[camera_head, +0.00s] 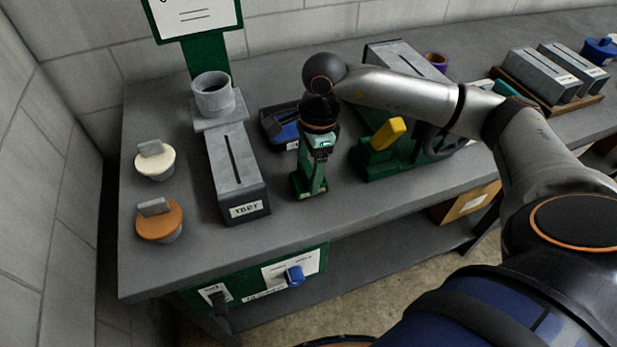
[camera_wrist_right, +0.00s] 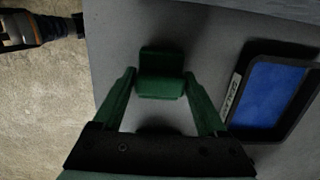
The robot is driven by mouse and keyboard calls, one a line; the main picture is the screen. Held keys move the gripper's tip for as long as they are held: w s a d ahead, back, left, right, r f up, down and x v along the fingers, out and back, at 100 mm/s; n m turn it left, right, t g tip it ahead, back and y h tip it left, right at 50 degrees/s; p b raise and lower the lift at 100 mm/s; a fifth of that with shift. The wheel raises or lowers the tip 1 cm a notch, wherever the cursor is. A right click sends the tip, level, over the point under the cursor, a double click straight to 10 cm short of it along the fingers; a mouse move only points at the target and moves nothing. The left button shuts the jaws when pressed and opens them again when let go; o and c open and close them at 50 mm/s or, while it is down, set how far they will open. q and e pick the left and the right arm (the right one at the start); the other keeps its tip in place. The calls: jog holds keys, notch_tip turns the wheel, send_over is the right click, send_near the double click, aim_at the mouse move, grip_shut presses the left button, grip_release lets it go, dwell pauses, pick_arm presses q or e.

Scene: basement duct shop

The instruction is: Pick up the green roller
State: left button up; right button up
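A green blocky piece that I take to be the green roller (camera_wrist_right: 161,85) shows in the right wrist view, over the grey bench top. My right gripper (camera_wrist_right: 160,76) has one green finger on either side of it, with the tips at or very near its sides. I cannot tell whether they press on it. In the head view my right gripper (camera_head: 310,188) points down close to the bench, between the slotted grey box and the green stand. The roller cannot be told apart from the green fingers there. My left gripper is not in view.
A slotted grey box (camera_head: 237,172) stands left, and a blue-lined tray (camera_head: 273,128) lies just behind the gripper. A green stand with a yellow part (camera_head: 388,134) stands right. White (camera_head: 155,163) and orange (camera_head: 160,222) lidded pots sit far left. The bench's front (camera_head: 350,232) is clear.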

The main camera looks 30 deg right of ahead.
aim_at(307, 168)
jog(key=c, duration=1)
jog(key=shift+r, duration=0.1)
jog(key=shift+r+p, duration=0.35)
jog(key=shift+r, duration=0.25)
notch_tip(307, 168, up, 3)
jog(key=shift+f+p, duration=0.15)
jog(key=shift+p, duration=0.6)
jog(key=shift+s+d+r+p, duration=0.2)
jog(key=shift+s+d+r, duration=0.65)
jog(key=shift+s+r, duration=1)
jog(key=shift+s+d+r+p, duration=0.15)
jog(key=shift+s+d+r, duration=0.85)
jog(key=shift+s, duration=1.5)
jog(key=shift+s+d+r+p, duration=0.2)
jog(key=shift+s+d+r, duration=0.55)
jog(key=shift+s+r, duration=1.15)
jog(key=shift+s+f, duration=0.3)
